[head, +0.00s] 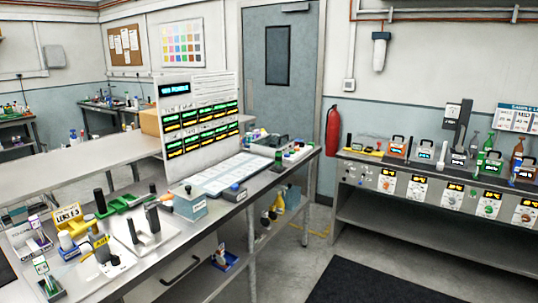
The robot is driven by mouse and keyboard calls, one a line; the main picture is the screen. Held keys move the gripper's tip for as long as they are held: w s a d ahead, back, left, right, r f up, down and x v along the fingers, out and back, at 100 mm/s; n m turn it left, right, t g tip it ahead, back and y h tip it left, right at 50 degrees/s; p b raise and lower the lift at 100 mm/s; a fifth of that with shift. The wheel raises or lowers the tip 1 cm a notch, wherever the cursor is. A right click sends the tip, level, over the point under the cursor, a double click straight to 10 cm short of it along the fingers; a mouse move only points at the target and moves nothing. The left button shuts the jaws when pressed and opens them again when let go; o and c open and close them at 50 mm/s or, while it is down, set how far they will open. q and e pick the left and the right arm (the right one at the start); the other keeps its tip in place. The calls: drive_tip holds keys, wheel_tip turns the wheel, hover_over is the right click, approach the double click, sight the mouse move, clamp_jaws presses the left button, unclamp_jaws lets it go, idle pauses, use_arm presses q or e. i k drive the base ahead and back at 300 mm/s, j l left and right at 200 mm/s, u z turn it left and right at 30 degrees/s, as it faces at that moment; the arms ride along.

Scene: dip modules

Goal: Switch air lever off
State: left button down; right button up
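No lever in the head view can be surely read as the air lever. Neither of my grippers is in view.
The near metal bench (140,282) carries many small items and a tall panel (200,125) with green-lit displays. A right bench (440,225) holds several devices with dials. A red extinguisher (333,130) hangs by the grey door (258,60). Floor between benches is clear, with a dark mat (375,284).

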sight(92, 224)
drive_tip(key=u, duration=1.5)
